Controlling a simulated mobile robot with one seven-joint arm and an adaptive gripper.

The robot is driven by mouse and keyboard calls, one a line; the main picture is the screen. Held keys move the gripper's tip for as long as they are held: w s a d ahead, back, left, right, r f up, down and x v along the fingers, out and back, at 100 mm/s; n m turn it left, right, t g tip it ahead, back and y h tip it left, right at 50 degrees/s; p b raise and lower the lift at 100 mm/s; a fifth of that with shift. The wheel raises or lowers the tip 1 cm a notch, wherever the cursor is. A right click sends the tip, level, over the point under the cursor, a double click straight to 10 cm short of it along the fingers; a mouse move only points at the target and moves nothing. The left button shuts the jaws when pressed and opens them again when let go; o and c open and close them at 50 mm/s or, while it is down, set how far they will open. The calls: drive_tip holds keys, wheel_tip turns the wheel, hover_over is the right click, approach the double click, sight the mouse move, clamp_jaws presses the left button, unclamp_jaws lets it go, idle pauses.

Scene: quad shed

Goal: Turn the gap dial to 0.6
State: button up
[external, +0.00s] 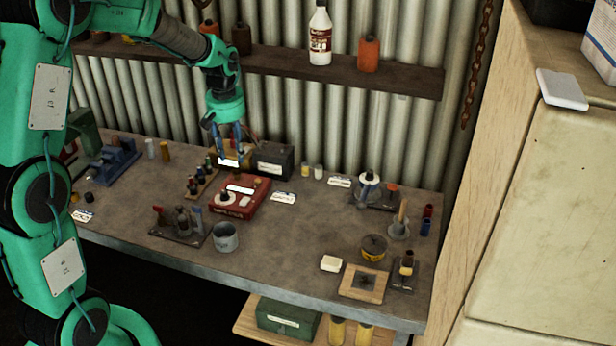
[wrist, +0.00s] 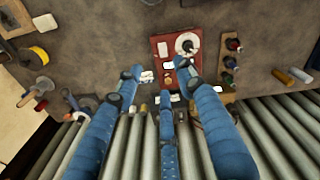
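A red box (external: 254,207) lies on the bench, with a white round disc (external: 225,199) at its front left, a white plate and small knobs on top. In the wrist view the red box (wrist: 160,41) shows the white disc (wrist: 181,46) with a dark knob on it. Which part is the gap dial, and its setting, I cannot tell; the markings are too small. My gripper (external: 228,157) hangs above and behind the red box, pointing down. Its blue fingers (wrist: 158,78) are spread apart and empty, and cover part of the box's back edge.
A dark box (external: 272,160) stands right behind the red box. A small rack (external: 201,180) is at its left and a metal cup (external: 225,238) in front. The corrugated wall and shelf (external: 330,71) are close behind.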

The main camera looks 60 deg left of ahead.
sight(224, 191)
drive_tip(key=s+a+f+n+p, duration=0.1)
drive_tip(key=s+a+f+n, duration=0.1)
drive_tip(key=a+f, duration=0.4)
drive_tip(key=shift+s+a+g+h, duration=0.3)
drive_tip(key=shift+a, duration=0.8)
drive_tip(key=shift+f, duration=0.1)
wheel_tip(224, 191, down, 14)
drive_tip(key=shift+r+b, duration=0.15)
drive_tip(key=shift+b, duration=0.2)
clamp_jaws()
